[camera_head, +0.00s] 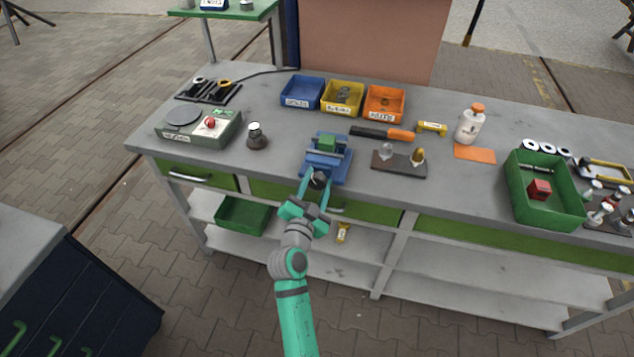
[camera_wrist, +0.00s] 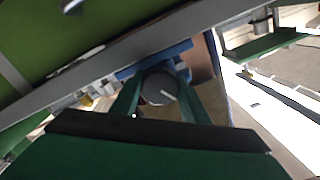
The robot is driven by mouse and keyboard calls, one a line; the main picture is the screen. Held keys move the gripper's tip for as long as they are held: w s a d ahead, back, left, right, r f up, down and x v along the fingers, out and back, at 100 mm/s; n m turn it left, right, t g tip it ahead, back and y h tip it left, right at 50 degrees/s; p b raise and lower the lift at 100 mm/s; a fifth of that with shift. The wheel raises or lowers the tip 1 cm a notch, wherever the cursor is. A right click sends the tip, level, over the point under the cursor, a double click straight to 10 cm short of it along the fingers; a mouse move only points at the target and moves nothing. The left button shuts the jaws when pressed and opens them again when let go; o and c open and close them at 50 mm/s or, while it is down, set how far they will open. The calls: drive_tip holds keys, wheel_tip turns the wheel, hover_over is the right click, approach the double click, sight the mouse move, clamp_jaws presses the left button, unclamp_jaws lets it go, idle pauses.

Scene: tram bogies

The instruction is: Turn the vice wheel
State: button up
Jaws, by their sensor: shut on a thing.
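The blue vice (camera_head: 327,158) stands at the front edge of the grey workbench, with a green block (camera_head: 327,143) between its jaws. Its dark round wheel (camera_head: 319,180) faces the front, towards me. My gripper (camera_head: 317,182) reaches up to the wheel from the front, and its two green fingers are shut on the wheel's sides. In the wrist view the grey wheel (camera_wrist: 159,87) with a pale line on its face sits between the fingertips. The blue vice body (camera_wrist: 155,58) shows just behind it. The wheel's rear side is hidden.
On the bench (camera_head: 285,155), a dark bell-shaped piece (camera_head: 256,137) stands left of the vice and a dark plate (camera_head: 399,164) with two knobs stands right. Blue, yellow and orange bins (camera_head: 384,104) stand behind. Green drawers (camera_head: 375,213) run below the bench edge.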

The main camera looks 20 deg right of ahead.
drive_tip(key=shift+m, duration=0.8)
drive_tip(key=o, duration=1.1)
drive_tip(key=shift+c, duration=0.2)
